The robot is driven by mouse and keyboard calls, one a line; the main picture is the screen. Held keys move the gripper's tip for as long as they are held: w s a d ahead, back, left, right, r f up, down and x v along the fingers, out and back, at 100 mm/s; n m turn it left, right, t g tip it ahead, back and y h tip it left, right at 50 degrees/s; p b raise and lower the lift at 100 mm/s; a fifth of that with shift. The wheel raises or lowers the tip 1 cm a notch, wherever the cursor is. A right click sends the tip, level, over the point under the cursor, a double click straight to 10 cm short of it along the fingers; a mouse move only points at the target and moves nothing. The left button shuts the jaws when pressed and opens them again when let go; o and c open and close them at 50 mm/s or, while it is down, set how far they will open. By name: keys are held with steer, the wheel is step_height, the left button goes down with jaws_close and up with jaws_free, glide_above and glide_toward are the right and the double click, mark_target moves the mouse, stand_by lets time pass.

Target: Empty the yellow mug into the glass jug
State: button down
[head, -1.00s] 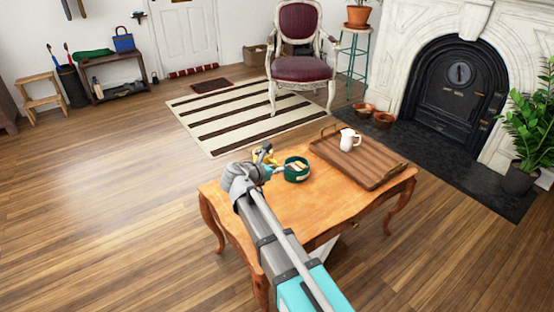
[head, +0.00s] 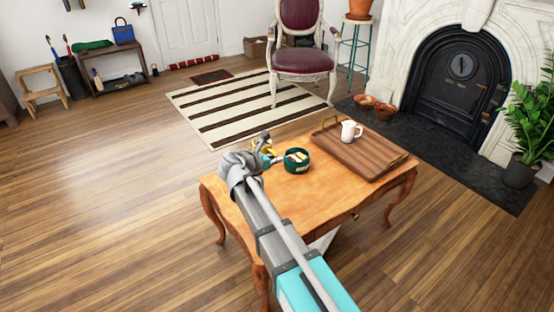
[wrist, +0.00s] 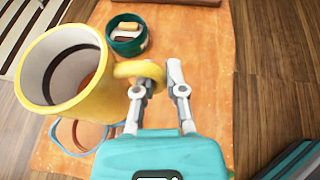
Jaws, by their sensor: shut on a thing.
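The yellow mug (wrist: 88,88) fills the left of the wrist view, its mouth toward the camera and brown contents inside. My gripper (wrist: 158,78) is shut on the mug's handle. In the head view the mug (head: 267,147) is a small yellow patch, mostly hidden behind my gripper (head: 266,150), over the far left part of the wooden table (head: 250,205). A white jug (head: 350,130), opaque-looking, stands on the wooden tray (head: 372,160).
A dark green bowl (head: 297,160) holding small pale and brown pieces stands just right of my gripper; it also shows in the wrist view (wrist: 128,42). The table's front is mostly clear.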

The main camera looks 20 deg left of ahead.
mark_target(268, 151)
step_height(268, 151, down, 2)
steer(key=shift+f+b, duration=0.1)
steer(key=shift+b, duration=0.8)
steer(key=shift+d+r+h, duration=0.1)
steer(key=shift+r+h, duration=0.2)
steer(key=shift+r, duration=0.2)
steer(key=shift+d+r+n+t+h, duration=0.2)
steer(key=shift+r+n+t+h, duration=0.35)
steer(key=shift+r+n, duration=0.35)
steer(key=shift+r+n+t+h+b, duration=0.25)
steer(key=shift+r+n+h+b, duration=0.2)
steer(key=shift+n+h, duration=0.3)
steer(key=shift+a+r+n+t+h+b, duration=0.3)
steer(key=shift+n+t+b, duration=0.2)
steer(key=shift+n+b, duration=0.2)
steer(key=shift+a+f+n+b, duration=0.15)
steer(key=shift+f+n+b, duration=0.2)
steer(key=shift+f+b, duration=0.4)
steer(key=shift+a+t+b, duration=0.1)
steer(key=shift+t+b, duration=0.2)
steer(key=shift+b, duration=0.1)
steer(key=a+n+t+b, duration=0.2)
steer(key=n+b, duration=0.1)
steer(key=a+n+t+h+b, duration=0.1)
steer(key=n, duration=0.1)
steer(key=shift+r, duration=0.45)
